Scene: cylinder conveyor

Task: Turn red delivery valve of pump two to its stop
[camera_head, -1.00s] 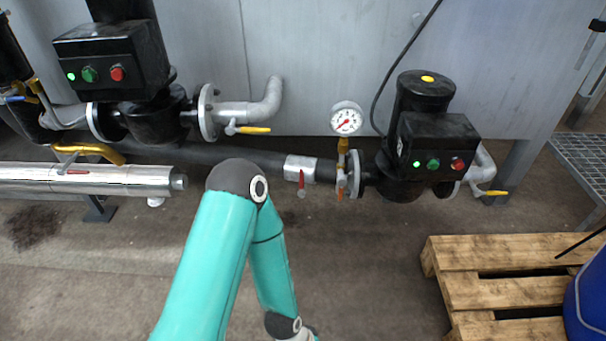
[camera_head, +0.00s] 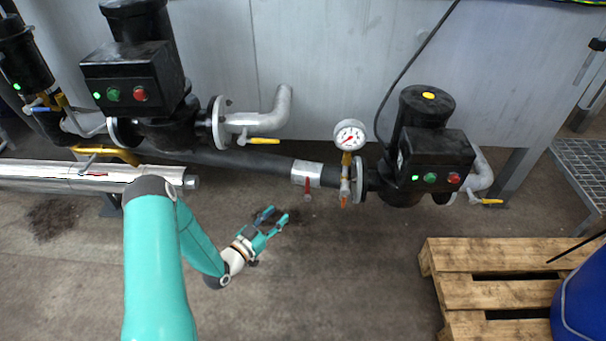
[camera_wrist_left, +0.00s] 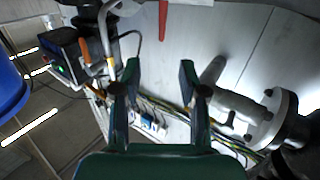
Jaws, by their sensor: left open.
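The red valve lever (camera_head: 308,189) hangs down from the pipe at a silver sleeve (camera_head: 307,174), left of the right-hand pump (camera_head: 425,150). A red lever (camera_wrist_left: 163,20) also shows at the top of the left wrist view, beyond the fingers and roughly between them; it looks like the same one. My left gripper (camera_head: 277,215) is open and empty, low and to the left of the lever in the head view, apart from it. Its two spread fingers also show in the left wrist view (camera_wrist_left: 160,75). My right gripper is not in view.
A pressure gauge (camera_head: 350,135) and an orange-handled valve (camera_head: 344,201) stand just right of the red lever. A larger pump (camera_head: 135,75) and a silver pipe (camera_head: 60,175) are at left. A wooden pallet (camera_head: 480,253) and a blue drum (camera_head: 585,305) are at lower right.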

